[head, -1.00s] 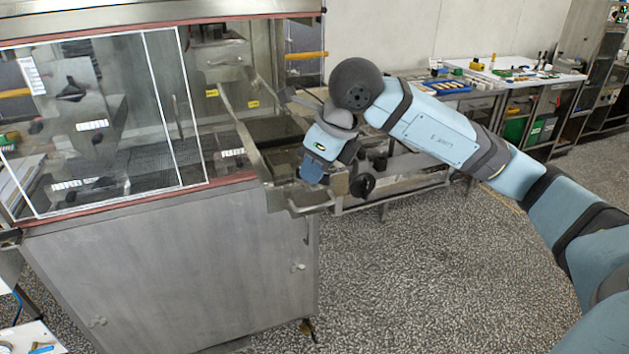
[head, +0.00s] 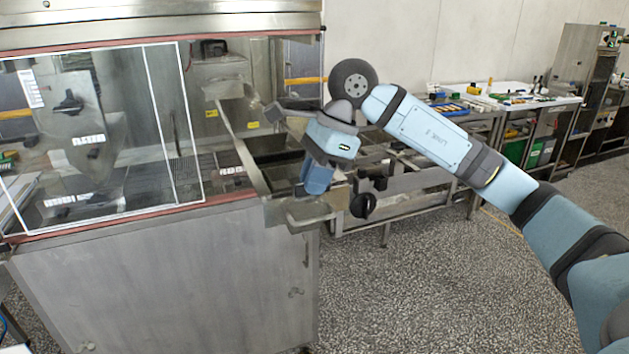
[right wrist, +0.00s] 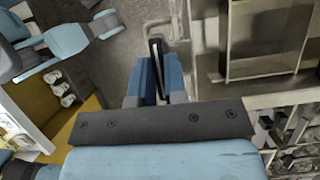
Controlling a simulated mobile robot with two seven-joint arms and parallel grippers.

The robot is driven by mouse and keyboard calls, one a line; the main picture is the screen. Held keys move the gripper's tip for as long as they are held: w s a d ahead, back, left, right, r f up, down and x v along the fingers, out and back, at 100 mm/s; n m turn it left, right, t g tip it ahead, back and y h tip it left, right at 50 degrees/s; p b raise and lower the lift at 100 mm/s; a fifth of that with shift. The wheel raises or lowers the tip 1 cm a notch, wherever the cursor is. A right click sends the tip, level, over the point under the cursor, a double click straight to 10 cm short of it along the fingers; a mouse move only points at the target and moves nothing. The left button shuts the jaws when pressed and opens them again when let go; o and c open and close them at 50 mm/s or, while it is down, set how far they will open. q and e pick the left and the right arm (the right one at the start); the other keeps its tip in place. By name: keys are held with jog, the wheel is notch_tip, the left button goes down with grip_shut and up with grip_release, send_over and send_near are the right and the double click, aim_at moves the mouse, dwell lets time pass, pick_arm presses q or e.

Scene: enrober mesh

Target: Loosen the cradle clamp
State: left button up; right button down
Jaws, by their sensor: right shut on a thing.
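My right gripper (head: 316,184) is at the open end of the metal machine, pointing down beside the end frame of its trough. In the right wrist view its two blue fingers (right wrist: 158,88) are shut on a narrow dark bar with a pale edge (right wrist: 157,52). This bar looks like the lever of the cradle clamp; the fingers hide its lower part. In the head view the gripper hides the held part. A round black knob (head: 362,205) sits just right of the fingers, apart from them. My left gripper does not show.
A steel cabinet with a clear guard (head: 95,130) fills the left. Metal rails and frames (head: 415,190) run to the right behind the gripper. A bench (head: 510,97) with small parts stands at the back. The speckled floor (head: 440,290) in front is clear.

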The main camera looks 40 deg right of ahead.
dwell(0.6)
jog(key=c, duration=1.2)
grip_release()
jog(key=shift+o, duration=0.2)
jog(key=shift+d+r, duration=0.2)
jog(key=shift+r, duration=0.25)
jog(key=v, duration=1.2)
jog(key=shift+r+p, duration=0.4)
jog(key=shift+d, duration=0.15)
